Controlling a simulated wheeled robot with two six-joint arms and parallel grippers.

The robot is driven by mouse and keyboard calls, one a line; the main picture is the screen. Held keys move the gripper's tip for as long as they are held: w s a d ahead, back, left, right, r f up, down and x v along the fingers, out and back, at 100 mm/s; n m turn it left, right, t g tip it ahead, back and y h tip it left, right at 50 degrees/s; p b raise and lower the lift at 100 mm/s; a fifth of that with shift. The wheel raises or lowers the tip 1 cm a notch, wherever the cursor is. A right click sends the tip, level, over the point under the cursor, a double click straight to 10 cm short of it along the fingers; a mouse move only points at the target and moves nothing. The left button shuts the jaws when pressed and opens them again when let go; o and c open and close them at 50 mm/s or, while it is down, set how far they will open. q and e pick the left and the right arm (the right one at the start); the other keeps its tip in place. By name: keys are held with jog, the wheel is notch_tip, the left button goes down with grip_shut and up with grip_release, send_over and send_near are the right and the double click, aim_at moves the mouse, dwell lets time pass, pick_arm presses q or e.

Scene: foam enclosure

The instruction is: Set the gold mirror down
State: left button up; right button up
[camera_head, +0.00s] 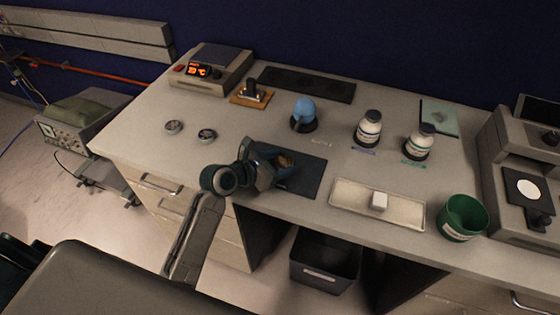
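My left gripper (274,164) reaches over the front of the bench, above the dark mat (309,178). A small gold-brown piece, the gold mirror (286,161), shows at its fingertips and appears to be held between them. The fingers and wrist hide most of the mirror. I cannot tell whether it touches the mat. My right gripper is not in view.
Behind stand a blue round object (304,111) and two bottles, one nearer the middle (369,128). Two small discs lie left.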

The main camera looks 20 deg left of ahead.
pick_arm(q)
jog(key=shift+o, duration=0.7)
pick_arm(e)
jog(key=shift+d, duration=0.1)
pick_arm(q)
jog(key=shift+s+a+r, duration=0.1)
jog(key=shift+r, duration=0.05)
jog(key=v, duration=0.9)
jog(key=shift+s+a+b, duration=0.2)
jog(key=shift+s+b, duration=0.05)
jog(key=shift+b, duration=0.15)
jog(key=shift+v, duration=0.9)
jog(key=shift+s+r, duration=0.15)
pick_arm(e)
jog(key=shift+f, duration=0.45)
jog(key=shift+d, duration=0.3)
